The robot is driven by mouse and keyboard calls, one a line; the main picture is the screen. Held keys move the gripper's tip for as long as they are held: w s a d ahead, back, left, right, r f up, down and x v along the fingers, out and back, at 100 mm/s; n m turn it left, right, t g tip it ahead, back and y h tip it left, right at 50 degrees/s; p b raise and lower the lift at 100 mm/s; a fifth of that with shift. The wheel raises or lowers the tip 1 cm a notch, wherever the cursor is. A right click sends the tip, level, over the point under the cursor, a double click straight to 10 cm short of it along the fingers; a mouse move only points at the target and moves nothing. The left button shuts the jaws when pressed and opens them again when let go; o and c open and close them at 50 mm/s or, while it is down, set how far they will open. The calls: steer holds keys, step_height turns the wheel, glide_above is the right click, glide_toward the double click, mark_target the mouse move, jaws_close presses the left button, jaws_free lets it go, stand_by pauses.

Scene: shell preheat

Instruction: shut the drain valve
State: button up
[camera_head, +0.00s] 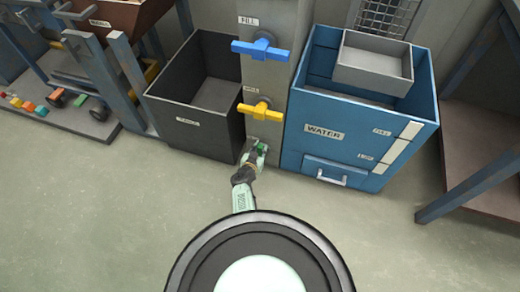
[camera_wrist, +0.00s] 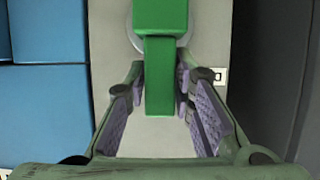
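The green drain valve (camera_head: 261,147) sits low on the grey panel (camera_head: 266,75), near the floor, below the yellow valve. In the wrist view the green valve (camera_wrist: 160,75) shows a wide upper block and a narrower bar pointing down. My gripper (camera_head: 256,158) is at the valve in the head view and partly covers it. In the wrist view my gripper (camera_wrist: 158,88) is open. Its purple-padded fingers stand on either side of the green bar, with a visible gap at each side. A round pale base shows behind the valve.
A blue fill valve (camera_head: 261,48) and a yellow valve (camera_head: 260,111) are higher on the panel. A dark bin (camera_head: 195,130) stands close on the left and a blue water tank (camera_head: 335,145) close on the right. The floor (camera_head: 110,215) in front is clear.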

jaws_close()
stand_by(0.3)
